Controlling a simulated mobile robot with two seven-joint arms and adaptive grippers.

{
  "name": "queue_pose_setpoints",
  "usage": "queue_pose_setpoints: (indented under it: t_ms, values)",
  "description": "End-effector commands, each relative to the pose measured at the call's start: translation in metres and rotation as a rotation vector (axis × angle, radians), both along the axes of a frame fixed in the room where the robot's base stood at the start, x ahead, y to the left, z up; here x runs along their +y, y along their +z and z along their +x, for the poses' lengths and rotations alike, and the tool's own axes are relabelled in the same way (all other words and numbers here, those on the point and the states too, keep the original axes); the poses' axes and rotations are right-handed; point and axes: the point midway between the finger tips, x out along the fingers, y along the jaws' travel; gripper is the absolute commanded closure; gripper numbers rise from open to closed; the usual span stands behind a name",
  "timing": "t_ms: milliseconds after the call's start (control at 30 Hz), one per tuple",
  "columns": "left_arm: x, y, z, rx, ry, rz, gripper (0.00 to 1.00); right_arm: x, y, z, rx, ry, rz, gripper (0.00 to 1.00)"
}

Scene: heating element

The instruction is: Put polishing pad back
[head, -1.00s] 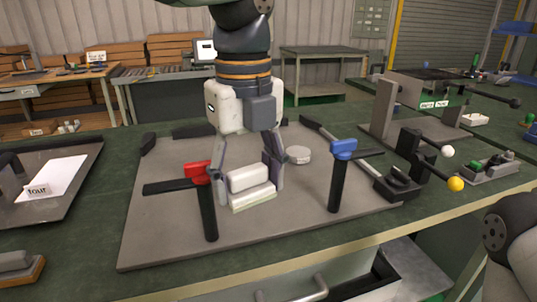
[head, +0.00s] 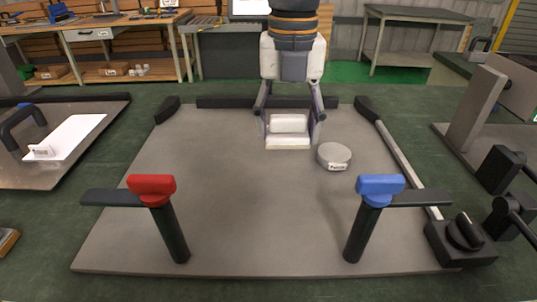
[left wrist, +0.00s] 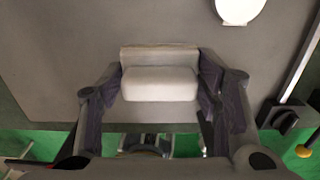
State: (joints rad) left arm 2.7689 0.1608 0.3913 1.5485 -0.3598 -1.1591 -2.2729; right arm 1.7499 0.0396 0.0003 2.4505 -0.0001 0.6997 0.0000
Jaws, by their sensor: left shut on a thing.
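The polishing pad, a white two-layer block (head: 289,130), is between the fingers of my left gripper (head: 290,122). The gripper is shut on it from both sides, above or on the back part of the grey plate (head: 250,205). I cannot tell whether the pad touches the plate. In the left wrist view the pad (left wrist: 160,84) sits level between the dark finger pads of the gripper (left wrist: 160,88). My right gripper is not in view.
A round grey disc (head: 333,155) with a label lies just right of the pad. A red-topped clamp (head: 153,187) and a blue-topped clamp (head: 381,187) stand at the plate's front. Dark bars edge the back. The plate's middle is clear.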

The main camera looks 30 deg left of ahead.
Motion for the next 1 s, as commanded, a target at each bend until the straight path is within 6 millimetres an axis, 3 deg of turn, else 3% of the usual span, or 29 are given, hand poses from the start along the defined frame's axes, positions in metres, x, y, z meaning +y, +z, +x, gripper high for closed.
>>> queue_pose_setpoints:
  t_ms: [100, 367, 500, 900, 933, 1000]
  values:
    - [0.020, -0.027, 0.006, 0.005, 0.000, 0.001, 0.68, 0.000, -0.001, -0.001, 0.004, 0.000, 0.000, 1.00]
    - [0.048, -0.063, 0.014, 0.006, 0.001, 0.001, 0.68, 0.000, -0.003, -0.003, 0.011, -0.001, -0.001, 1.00]
    - [0.048, -0.087, 0.015, 0.003, -0.002, 0.002, 0.68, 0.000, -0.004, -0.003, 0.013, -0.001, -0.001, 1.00]
    - [0.048, -0.094, 0.015, -0.001, -0.001, 0.000, 0.68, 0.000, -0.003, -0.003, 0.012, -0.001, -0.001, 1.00]
    - [0.048, -0.094, 0.015, -0.001, 0.000, 0.000, 0.38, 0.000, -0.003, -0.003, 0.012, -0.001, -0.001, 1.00]
    - [0.048, -0.094, 0.015, -0.001, 0.000, 0.000, 0.22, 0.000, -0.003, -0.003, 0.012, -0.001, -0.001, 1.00]
